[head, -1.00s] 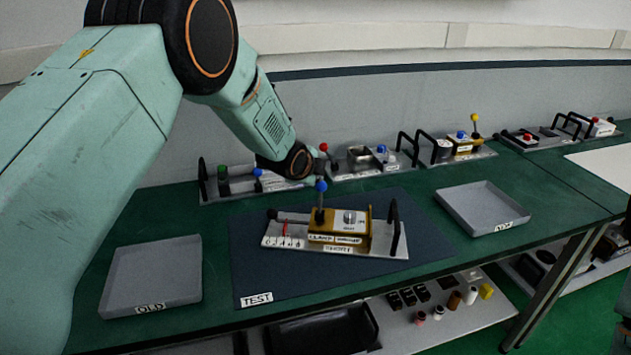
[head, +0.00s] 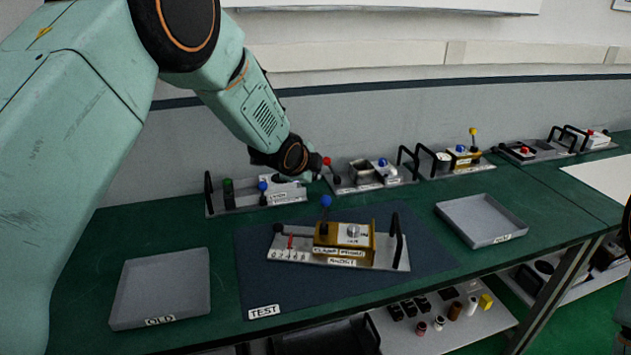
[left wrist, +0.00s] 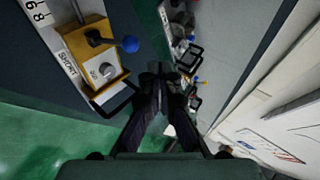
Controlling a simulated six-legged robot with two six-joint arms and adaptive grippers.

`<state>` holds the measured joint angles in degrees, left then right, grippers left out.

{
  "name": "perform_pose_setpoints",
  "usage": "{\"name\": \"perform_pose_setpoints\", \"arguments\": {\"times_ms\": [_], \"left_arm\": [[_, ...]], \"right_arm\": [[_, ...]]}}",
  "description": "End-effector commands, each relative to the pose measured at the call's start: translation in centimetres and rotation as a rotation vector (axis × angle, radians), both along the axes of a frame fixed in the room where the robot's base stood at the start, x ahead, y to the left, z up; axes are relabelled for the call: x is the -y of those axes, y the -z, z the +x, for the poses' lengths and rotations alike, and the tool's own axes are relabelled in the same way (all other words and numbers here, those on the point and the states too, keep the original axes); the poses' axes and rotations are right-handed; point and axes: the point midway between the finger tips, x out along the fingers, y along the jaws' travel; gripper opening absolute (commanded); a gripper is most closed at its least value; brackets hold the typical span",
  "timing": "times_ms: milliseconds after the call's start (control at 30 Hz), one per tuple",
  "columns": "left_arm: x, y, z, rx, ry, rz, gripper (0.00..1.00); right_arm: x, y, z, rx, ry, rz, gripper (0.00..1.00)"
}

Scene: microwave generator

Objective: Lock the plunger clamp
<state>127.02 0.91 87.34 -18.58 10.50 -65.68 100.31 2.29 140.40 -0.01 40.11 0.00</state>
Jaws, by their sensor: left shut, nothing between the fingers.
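The fixture with the plunger clamp lies on the dark TEST mat (head: 265,288). It has a yellow block (head: 334,237) with a round dial and a CLAMP label. A lever with a blue ball (head: 326,201) stands up from the block. A plunger rod with a black knob (head: 277,229) sticks out to the left. My left gripper (head: 315,173) is above and behind the blue ball, apart from it, shut and empty. In the left wrist view the shut fingers (left wrist: 163,78) are right of the blue ball (left wrist: 130,44). My right gripper is not in view.
An OLD tray (head: 160,318) is at left and another grey tray (head: 480,208) at right. A black handle (head: 399,240) stands at the fixture's right end. Several similar fixtures line the bench's back, one with a red ball lever (head: 327,161) close to my left gripper. A lower shelf (head: 445,335) holds small parts.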

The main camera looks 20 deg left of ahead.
Motion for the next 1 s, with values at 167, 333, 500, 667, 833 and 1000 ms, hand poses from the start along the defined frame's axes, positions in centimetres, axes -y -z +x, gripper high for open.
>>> {"name": "perform_pose_setpoints", "arguments": {"times_ms": [167, 333, 500, 667, 833, 1000], "left_arm": [[-0.3, -2.5, -1.4, 0.0, 0.0, 0.0, 0.0], [-0.5, -4.7, -2.4, -0.001, 0.001, 0.001, 0.0], [-0.7, -5.9, -3.2, -0.002, 0.001, 0.001, 0.0], [-0.7, -6.1, -3.4, -0.004, 0.001, 0.001, 0.0], [-0.7, -6.1, -3.4, -0.003, 0.001, 0.001, 0.0], [-0.7, -6.1, -3.5, -0.003, 0.0, 0.0, 0.0]], "right_arm": [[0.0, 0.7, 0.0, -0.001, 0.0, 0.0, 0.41], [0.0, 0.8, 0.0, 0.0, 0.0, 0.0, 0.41], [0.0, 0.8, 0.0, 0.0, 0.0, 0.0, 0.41], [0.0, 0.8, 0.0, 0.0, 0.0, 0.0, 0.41], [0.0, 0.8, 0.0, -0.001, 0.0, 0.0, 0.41], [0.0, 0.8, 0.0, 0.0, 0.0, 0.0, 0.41]]}}
